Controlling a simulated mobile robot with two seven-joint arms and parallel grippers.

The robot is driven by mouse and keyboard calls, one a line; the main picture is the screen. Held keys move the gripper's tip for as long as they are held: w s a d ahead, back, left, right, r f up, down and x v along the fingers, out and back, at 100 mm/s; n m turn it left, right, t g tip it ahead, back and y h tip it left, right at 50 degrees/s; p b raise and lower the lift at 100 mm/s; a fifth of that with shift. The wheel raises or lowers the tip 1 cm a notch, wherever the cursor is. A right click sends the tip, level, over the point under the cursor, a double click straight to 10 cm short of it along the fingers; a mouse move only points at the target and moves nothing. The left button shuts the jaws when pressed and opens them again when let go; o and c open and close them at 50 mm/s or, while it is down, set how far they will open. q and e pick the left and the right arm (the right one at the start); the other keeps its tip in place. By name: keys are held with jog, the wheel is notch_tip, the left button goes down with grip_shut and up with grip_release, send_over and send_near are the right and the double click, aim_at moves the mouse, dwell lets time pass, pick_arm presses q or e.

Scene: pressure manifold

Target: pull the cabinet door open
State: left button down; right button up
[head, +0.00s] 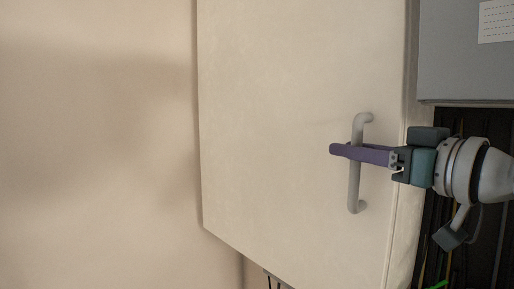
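The cabinet door (285,130) is a large pale beige panel in the middle of the head view. Its vertical grey bar handle (355,194) is near the door's right side. My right gripper (342,150) comes in from the right, with its purple fingers lying across the middle of the handle. A purple finger covers part of the bar. The other finger is mostly hidden, so I cannot tell whether they are shut on the bar. My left gripper is not in view.
A plain beige wall (95,150) fills the left side. A grey panel (465,55) with a white label (497,20) is at the upper right. Below it is a dark recess with thin cables, partly hidden by my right arm. More dark cables show below the door's lower edge.

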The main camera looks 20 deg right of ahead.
jog(key=shift+s, duration=0.1)
grip_shut()
jog(key=shift+f, duration=0.1)
dwell(1.3)
